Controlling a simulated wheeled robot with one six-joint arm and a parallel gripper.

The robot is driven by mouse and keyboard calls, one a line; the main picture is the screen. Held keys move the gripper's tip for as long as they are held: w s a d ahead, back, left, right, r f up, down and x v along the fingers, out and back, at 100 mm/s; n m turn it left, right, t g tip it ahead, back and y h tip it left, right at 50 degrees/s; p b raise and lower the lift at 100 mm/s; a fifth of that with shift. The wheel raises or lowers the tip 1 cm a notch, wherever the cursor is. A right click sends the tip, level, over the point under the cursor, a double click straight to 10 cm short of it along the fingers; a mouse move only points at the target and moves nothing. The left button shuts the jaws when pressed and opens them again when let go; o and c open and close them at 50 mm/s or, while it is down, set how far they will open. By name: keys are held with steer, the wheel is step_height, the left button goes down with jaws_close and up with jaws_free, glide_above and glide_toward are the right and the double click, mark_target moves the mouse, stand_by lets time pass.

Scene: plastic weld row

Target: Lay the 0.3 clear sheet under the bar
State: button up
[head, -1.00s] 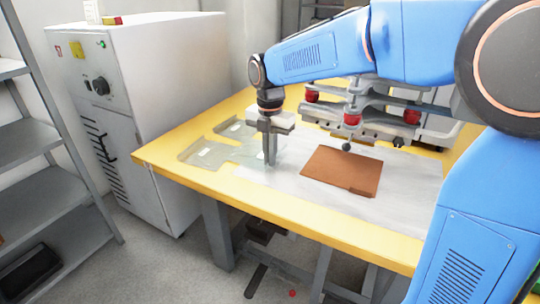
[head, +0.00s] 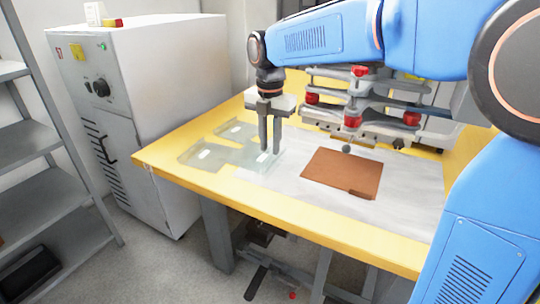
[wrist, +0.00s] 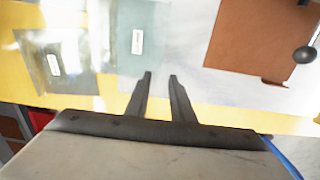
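Several clear, greenish sheets with small white labels lie at the left of the table: a front left one (head: 190,157), a back one (head: 228,131) and one nearest my gripper (head: 248,172). Two show in the wrist view, at left (wrist: 75,75) and at top centre (wrist: 135,15). The label print is too small to read, so I cannot tell which is 0.3. My gripper (head: 270,152) is open and empty above the nearest sheet's right side; its fingers (wrist: 161,76) stand apart. The grey bar (head: 365,128) of the welder runs across the table's back, right of my gripper.
A brown sheet (head: 340,172) lies on the pale mat (head: 400,205) in front of the bar. The welder has red knobs (head: 352,121). A white cabinet (head: 165,110) stands left of the yellow table (head: 250,205), with grey shelving (head: 45,190) beyond.

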step_height(320, 180, up, 7)
stand_by(0.3)
